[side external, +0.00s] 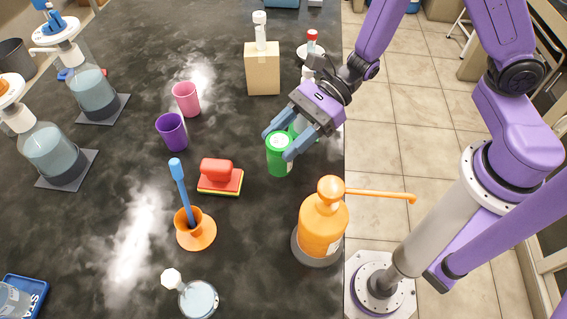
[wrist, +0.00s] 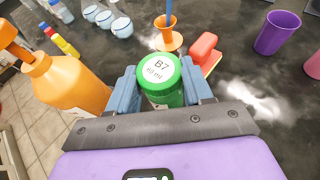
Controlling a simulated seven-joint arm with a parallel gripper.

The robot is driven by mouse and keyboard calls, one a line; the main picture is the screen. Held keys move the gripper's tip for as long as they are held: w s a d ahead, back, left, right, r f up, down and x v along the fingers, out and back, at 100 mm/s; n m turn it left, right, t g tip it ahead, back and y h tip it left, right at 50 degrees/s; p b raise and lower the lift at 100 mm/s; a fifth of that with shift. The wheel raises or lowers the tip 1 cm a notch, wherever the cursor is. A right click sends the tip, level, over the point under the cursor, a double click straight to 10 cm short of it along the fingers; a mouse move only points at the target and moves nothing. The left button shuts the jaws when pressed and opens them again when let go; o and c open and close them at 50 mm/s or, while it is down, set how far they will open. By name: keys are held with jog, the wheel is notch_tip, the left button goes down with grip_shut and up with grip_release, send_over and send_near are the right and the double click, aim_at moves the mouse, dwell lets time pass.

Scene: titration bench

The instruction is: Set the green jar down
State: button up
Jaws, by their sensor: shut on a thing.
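The green jar (side external: 278,158) has a green lid with a white round label, and in the wrist view (wrist: 160,78) the label reads "B7". My gripper (side external: 278,142) is shut on the jar, with one blue-grey finger on each side of it. In the wrist view the two fingertips of my gripper (wrist: 160,84) flank the jar just below its lid. The jar looks upright. I cannot tell whether its base touches the black bench top (side external: 240,240) or hangs a little above it.
An orange pump bottle (side external: 322,228) stands nearer the bench edge. Purple (side external: 172,132) and pink (side external: 187,100) cups stand farther left. A cardboard-coloured box (side external: 262,70) stands behind.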

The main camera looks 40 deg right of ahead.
jog(key=shift+f, duration=2.9)
jog(key=shift+f, duration=0.15)
jog(key=o, duration=1.4)
jog(key=shift+c, duration=0.2)
